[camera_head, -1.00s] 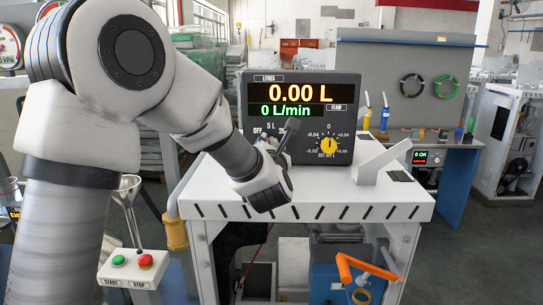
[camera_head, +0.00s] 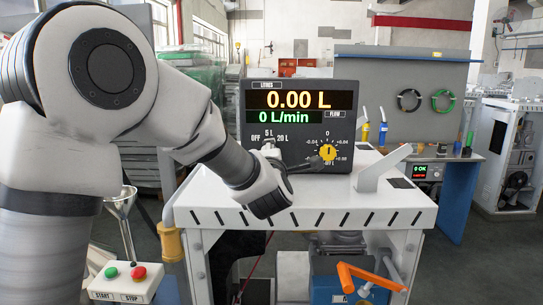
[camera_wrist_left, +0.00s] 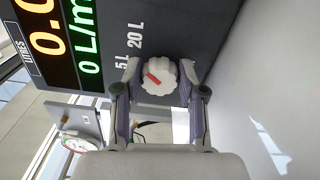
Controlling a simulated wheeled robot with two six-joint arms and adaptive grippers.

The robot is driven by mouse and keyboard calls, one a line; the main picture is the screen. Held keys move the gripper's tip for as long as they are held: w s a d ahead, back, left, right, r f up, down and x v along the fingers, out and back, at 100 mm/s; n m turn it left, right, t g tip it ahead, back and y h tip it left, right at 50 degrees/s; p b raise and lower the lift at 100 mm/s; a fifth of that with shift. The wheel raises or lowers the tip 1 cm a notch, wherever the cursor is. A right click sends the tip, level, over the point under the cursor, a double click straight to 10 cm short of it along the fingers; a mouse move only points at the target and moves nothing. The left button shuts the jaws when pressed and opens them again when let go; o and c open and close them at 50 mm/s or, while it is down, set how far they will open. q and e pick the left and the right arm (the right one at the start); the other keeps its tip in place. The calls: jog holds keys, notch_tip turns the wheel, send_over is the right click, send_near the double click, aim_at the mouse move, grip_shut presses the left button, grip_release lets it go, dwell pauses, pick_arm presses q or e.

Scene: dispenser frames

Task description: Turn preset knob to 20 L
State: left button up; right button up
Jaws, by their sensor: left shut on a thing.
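The preset knob (camera_wrist_left: 160,77) is white and scalloped, with a red pointer mark, on the dark face of the dispenser panel (camera_head: 345,105). In the wrist view its pointer aims roughly toward the 5 L label. The 20 L label (camera_wrist_left: 135,36) lies beyond that. My left gripper (camera_wrist_left: 160,92) is shut on the knob, with a finger on each side. In the head view my left gripper (camera_head: 272,156) is at the panel below the OFF, 5 L and 20 L labels and hides most of the knob. My right gripper is not in view.
A yellow knob (camera_head: 328,152) sits close to the right of my left gripper. The display (camera_head: 297,100) reads 0.00 L and 0 L/min. A white sloped bracket (camera_head: 382,170) stands on the white bench. A START/STOP box (camera_head: 125,280) is at lower left.

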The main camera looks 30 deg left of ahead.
pick_arm(q)
jog(key=shift+r+m, duration=0.15)
jog(key=shift+m, duration=0.65)
jog(key=o, duration=1.1)
jog(key=shift+a, duration=0.1)
jog(key=shift+o, duration=0.2)
jog(key=shift+w+a, duration=0.1)
jog(key=shift+a, duration=0.05)
jog(key=v, duration=0.7)
jog(key=shift+s+d, duration=0.3)
jog(key=shift+w+a+f, duration=0.15)
jog(key=shift+f, duration=0.1)
